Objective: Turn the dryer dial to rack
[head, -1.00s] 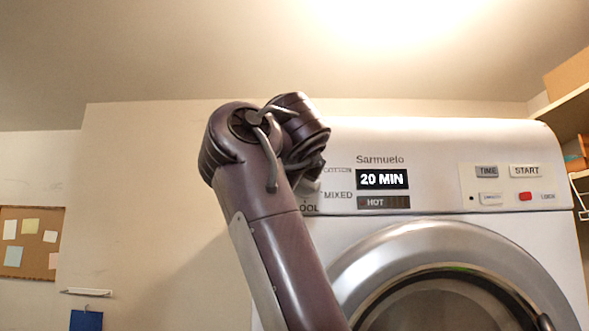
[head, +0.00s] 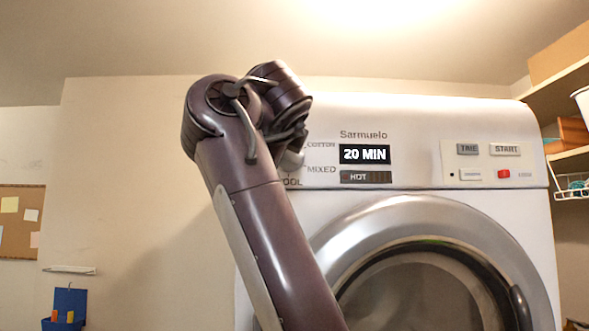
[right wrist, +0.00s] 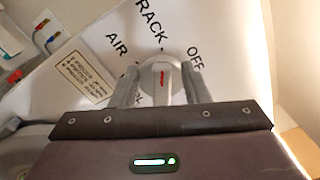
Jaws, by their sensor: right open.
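The dryer dial (right wrist: 163,75) is a pale round knob with a red mark. In the right wrist view it lies between the fingers of my right gripper (right wrist: 160,70), one on each side. The gripper is open; whether either finger touches the knob I cannot tell. The RACK label (right wrist: 150,20) is above the dial, AIR (right wrist: 116,46) at its upper left and OFF (right wrist: 196,58) at its right. The red mark runs roughly up and down in the picture. In the head view my right arm hides most of the dial. My left gripper is out of view.
The white dryer (head: 420,115) has a display (head: 365,154) reading 20 MIN, buttons (head: 489,149) and a red switch (head: 504,174). Its round door (head: 345,235) is below. Shelves (head: 560,95) stand at the right. A cork board (head: 20,240) hangs at the far left.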

